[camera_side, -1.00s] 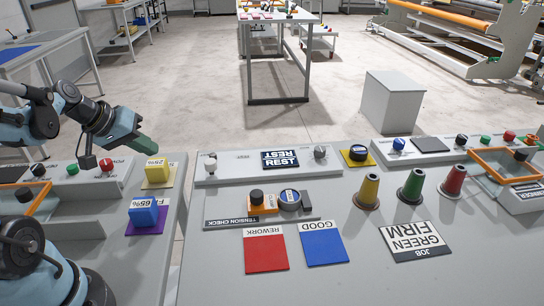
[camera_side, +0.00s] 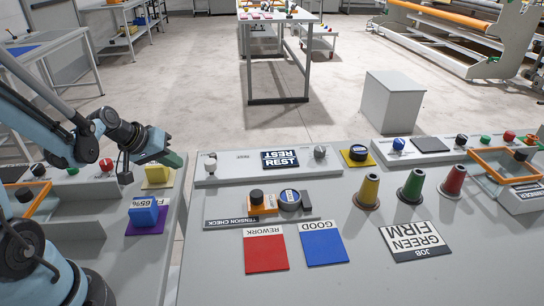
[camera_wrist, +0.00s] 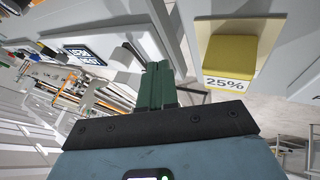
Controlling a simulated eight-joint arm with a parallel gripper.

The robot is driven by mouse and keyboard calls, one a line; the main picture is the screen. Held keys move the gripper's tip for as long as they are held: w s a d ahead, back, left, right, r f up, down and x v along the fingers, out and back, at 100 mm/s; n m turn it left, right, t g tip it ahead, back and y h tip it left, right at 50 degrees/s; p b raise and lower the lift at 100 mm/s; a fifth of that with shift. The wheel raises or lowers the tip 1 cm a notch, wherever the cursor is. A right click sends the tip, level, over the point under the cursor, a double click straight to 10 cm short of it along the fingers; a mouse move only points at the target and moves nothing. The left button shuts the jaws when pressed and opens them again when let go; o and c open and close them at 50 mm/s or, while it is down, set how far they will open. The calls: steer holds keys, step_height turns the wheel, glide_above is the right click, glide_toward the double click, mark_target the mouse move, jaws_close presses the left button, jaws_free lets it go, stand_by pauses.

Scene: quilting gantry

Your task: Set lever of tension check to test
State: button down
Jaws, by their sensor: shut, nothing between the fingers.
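The tension check (camera_side: 231,220) is a low grey plate on the main table, labelled along its front edge. On it are an orange block with a black knob (camera_side: 256,197) and a round dark dial (camera_side: 289,200) with a blue-and-white top. I cannot tell which part is the lever or read its setting. My gripper (camera_side: 178,161) has green fingers and is at the left in the side view, beside the yellow 25% block and well left of the tension check. In the wrist view my gripper (camera_wrist: 158,70) shows its fingers together, with nothing between them.
The yellow block (camera_side: 158,174) and blue 65% block (camera_side: 144,212) stand on the left table, near my gripper. A gap separates the two tables. Yellow, green and red cones (camera_side: 411,187) stand right of the tension check. Red REWORK (camera_side: 266,252) and blue GOOD (camera_side: 323,245) mats lie in front.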

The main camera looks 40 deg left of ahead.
mark_target(214, 165)
steer(key=shift+w+d+f, duration=0.3)
steer(key=shift+w+d, duration=0.45)
steer(key=shift+w, duration=0.2)
steer(key=shift+w+d+f, duration=0.3)
steer(key=shift+w+d, duration=0.4)
steer(key=shift+w, duration=0.25)
steer(key=shift+d, duration=0.1)
steer(key=shift+d+n, duration=0.2)
steer(key=shift+n, duration=0.1)
steer(key=shift+w+d+y, duration=0.15)
steer(key=shift+d+y, duration=0.05)
steer(key=shift+y, duration=0.2)
steer(key=shift+w+d+n+y, duration=0.3)
steer(key=shift+d+n+y, duration=0.25)
steer(key=shift+n, duration=0.35)
steer(key=d+n+y, duration=0.1)
steer(key=w+d+n, duration=0.1)
steer(key=n, duration=0.1)
steer(key=shift+w+g+y, duration=0.3)
steer(key=shift+y, duration=0.05)
steer(key=shift+w+d+n, duration=0.15)
steer(key=shift+w+n, duration=0.1)
steer(key=shift+n, duration=0.05)
steer(key=shift+w+d, duration=0.4)
steer(key=shift+w, duration=0.3)
steer(key=shift+w+d, duration=0.35)
steer(key=shift+w, duration=0.3)
